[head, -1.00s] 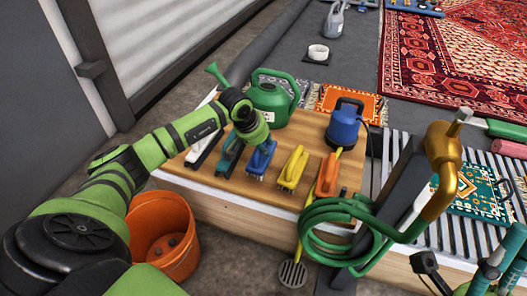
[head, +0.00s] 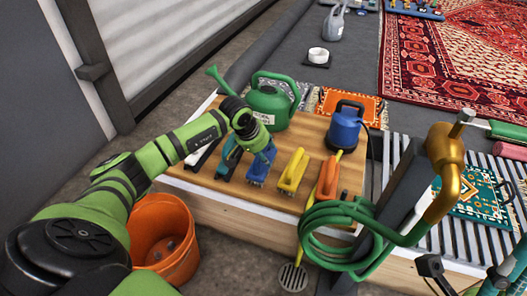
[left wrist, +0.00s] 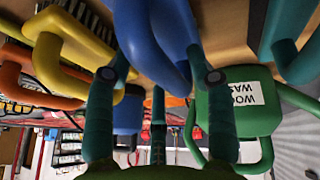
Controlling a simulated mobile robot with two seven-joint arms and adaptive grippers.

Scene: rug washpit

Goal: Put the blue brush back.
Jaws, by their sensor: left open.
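The blue brush (head: 258,173) is on the wooden board, in the row between a teal brush and the yellow brush (head: 293,170). Its handle top is partly hidden by my left gripper. My left gripper (head: 264,152) is over it with its fingers pointing down. In the left wrist view, the blue brush (left wrist: 150,28) fills the top middle, between the two teal fingertips of my open left gripper (left wrist: 158,65). I cannot tell whether a finger touches it. Part of my right gripper (head: 500,276) shows at the lower right edge, too cut off to judge.
An orange bucket (head: 160,220) stands front left.

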